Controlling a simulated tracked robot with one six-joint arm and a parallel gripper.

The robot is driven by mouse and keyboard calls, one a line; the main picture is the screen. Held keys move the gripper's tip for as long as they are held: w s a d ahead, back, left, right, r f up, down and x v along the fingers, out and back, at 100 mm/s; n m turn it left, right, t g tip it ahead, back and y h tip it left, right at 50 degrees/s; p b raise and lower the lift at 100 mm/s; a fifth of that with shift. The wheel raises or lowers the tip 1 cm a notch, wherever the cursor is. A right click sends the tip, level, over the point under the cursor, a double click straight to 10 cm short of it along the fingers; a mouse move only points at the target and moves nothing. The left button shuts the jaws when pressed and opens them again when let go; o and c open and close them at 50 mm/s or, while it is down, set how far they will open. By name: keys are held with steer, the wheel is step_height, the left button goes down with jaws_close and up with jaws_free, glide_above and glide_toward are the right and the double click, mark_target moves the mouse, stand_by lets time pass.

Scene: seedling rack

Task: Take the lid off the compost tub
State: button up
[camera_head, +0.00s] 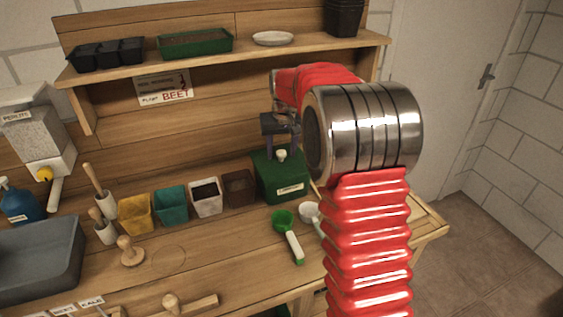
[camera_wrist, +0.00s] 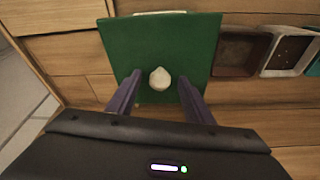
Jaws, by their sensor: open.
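The compost tub (camera_head: 287,190) is a green box with a white label, standing on the bench against the back boards. Its green lid (camera_wrist: 200,35) is on it and has a pale round knob (camera_wrist: 160,79) in the middle. My gripper (camera_head: 281,152) is above the tub with its fingers pointing down. In the wrist view my gripper (camera_wrist: 158,76) is open, with one purple finger on each side of the knob. The fingers look apart from the knob. I cannot tell how far they are above the lid.
Brown, white, teal and yellow pots (camera_head: 138,213) stand in a row left of the tub. A green scoop (camera_head: 287,232) and a white scoop (camera_head: 309,213) lie in front of it. A shelf (camera_head: 220,56) with trays runs above.

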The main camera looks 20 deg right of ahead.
steer(key=shift+c, duration=0.2)
jaws_close()
stand_by(0.3)
